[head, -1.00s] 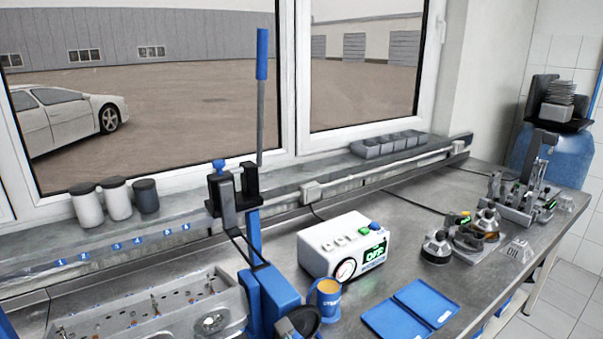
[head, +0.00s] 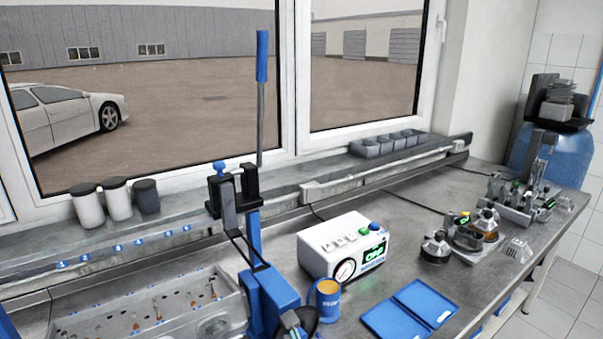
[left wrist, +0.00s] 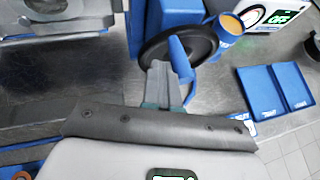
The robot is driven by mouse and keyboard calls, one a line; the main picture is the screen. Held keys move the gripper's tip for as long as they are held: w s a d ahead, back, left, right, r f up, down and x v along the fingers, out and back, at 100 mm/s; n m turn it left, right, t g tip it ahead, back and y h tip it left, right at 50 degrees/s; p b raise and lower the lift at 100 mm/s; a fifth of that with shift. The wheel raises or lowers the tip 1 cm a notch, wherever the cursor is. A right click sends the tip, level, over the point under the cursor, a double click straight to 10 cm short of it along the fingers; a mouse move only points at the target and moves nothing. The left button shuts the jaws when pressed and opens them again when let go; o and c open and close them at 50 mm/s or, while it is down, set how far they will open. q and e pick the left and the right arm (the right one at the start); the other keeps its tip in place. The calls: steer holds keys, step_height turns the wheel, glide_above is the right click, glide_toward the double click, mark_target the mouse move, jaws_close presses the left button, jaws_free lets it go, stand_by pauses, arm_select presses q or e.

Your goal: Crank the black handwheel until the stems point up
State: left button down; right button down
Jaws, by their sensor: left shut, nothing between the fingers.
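The black handwheel (left wrist: 203,42) shows in the left wrist view, with a blue crank handle (left wrist: 178,52) in front of it. In the head view the wheel (head: 308,322) is partly cut off at the bottom edge. My left gripper (left wrist: 160,72) is shut and empty, its fingertips close beside the handle. I cannot tell whether they touch. The grey metal engine part (head: 125,322) at the lower left of the head view carries several small stems (head: 156,306). Its lower part is out of frame, and the stems' exact direction is hard to judge. My right gripper is not in view.
A blue stand with an upright lever (head: 262,100) rises beside the wheel. An orange-topped blue cup (head: 327,300), a white gauge box (head: 325,245) and blue trays (head: 395,322) stand to its right. Bare bench (head: 415,240) lies behind the trays.

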arm_select(q)
steer(key=shift+d+r, duration=0.1)
steer(key=shift+r, duration=0.15)
steer(key=shift+w+d+r, duration=0.25)
steer(key=shift+d, duration=0.05)
steer(key=shift+r+p, duration=0.15)
steer(key=shift+p, duration=0.2)
steer(key=shift+w+d+r, duration=0.1)
steer(key=shift+w+d, duration=0.1)
steer(key=shift+d, duration=0.15)
